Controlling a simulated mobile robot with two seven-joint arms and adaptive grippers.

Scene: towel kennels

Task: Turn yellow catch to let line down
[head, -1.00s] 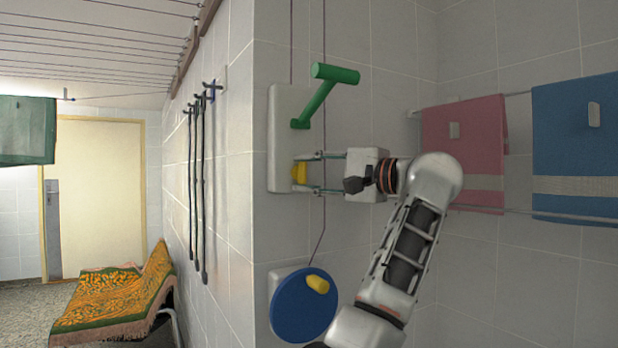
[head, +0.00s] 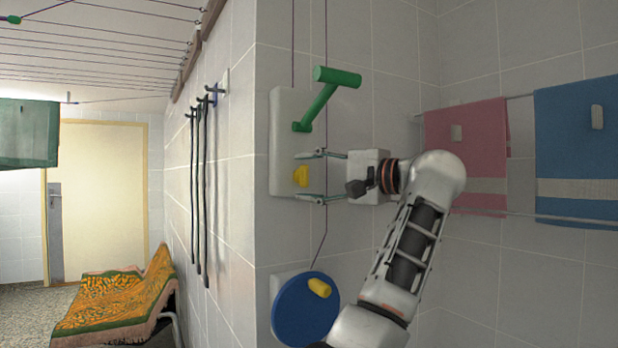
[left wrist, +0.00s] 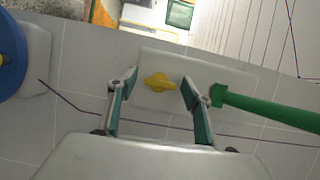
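The yellow catch (head: 301,176) sits on a pale wall plate (head: 283,105), below a green crank handle (head: 323,97). It also shows in the left wrist view (left wrist: 160,82), lying crosswise between the fingertips. My left gripper (head: 309,175) is open at the plate, one finger above the catch and one below it in the head view. In the left wrist view a gap shows on each side of the catch. Thin dark line (head: 325,222) runs from the plate down to a blue disc (head: 305,308) with a yellow knob. My right gripper is not in view.
Pink (head: 480,150) and blue (head: 578,150) towels hang on rails at right. Dark straps (head: 197,190) hang from hooks left of the corner. An orange-covered lounger (head: 115,305) stands at left.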

